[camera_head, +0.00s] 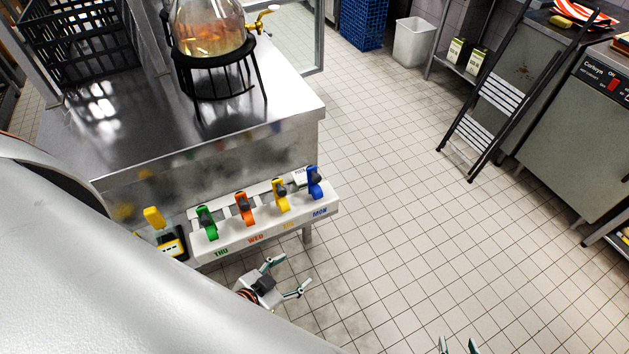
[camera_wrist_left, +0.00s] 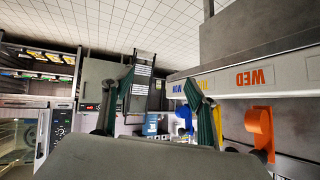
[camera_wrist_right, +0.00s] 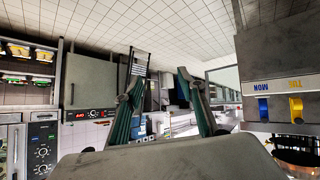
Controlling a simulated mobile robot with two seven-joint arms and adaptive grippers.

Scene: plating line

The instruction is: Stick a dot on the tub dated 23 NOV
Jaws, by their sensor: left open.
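A white day-dot dispenser (camera_head: 266,236) is on the front side of the steel counter. It carries green THU (camera_head: 207,222), orange WED (camera_head: 244,208), yellow (camera_head: 281,196) and blue MON (camera_head: 314,183) rolls. My left gripper (camera_head: 290,276) is open and empty, just below and in front of the dispenser. In the left wrist view the orange WED roll (camera_wrist_left: 259,128) shows to the right of its fingers. My right gripper (camera_head: 458,347) shows only its fingertips at the bottom edge; the right wrist view shows its fingers (camera_wrist_right: 157,80) apart and empty. I cannot make out a tub dated 23 NOV.
A glass flask (camera_head: 210,28) on a black stand is on the counter (camera_head: 140,130), beside a black crate (camera_head: 80,45). A folded step ladder (camera_head: 500,100) leans by the grey appliance at right. Cartons (camera_head: 456,51) sit on a shelf. The tiled floor between is clear.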

